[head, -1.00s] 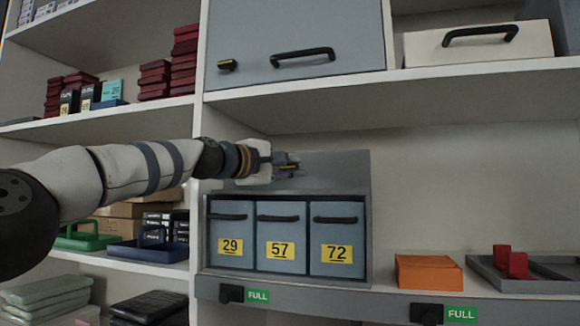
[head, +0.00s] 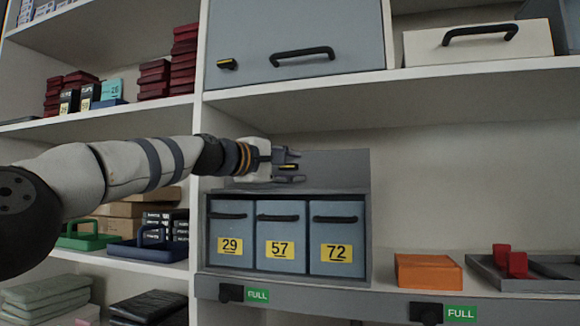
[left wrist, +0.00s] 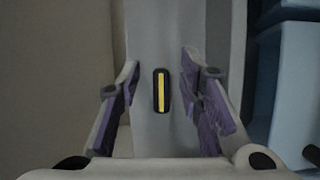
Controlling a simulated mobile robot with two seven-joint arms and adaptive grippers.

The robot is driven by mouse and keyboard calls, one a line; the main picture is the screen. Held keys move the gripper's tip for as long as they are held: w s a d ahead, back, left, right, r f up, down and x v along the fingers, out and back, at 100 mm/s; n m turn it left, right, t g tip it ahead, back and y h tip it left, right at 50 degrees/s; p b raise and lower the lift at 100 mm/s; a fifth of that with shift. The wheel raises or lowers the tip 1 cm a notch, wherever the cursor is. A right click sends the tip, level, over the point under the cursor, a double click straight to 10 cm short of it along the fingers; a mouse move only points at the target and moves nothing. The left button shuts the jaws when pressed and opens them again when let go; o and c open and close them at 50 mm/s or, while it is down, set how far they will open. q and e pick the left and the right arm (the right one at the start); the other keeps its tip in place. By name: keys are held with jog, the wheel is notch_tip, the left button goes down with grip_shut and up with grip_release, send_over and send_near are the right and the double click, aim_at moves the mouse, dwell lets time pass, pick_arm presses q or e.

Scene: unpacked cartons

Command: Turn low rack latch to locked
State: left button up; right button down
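The low rack (head: 366,240) is a grey frame holding blue-grey bins labelled 29, 57 and 72. A grey panel (head: 340,172) stands above the bins. The latch, a small black knob with a yellow stripe (head: 289,167), is in front of this panel; its stripe looks horizontal in the head view. My left gripper (head: 291,168) is open there, one finger above and one below the latch. In the left wrist view the latch (left wrist: 161,91) lies between the two open fingers, with a gap on both sides, its stripe roughly parallel to them. My right gripper is not in view.
An upper grey door (head: 300,30) has a similar yellow-striped latch (head: 227,65) and a black handle. An orange box (head: 428,271) and a grey tray with red pieces (head: 516,264) sit right of the rack. The shelf space between is clear.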

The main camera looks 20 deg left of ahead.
pick_arm(q)
jog(key=v, duration=1.2)
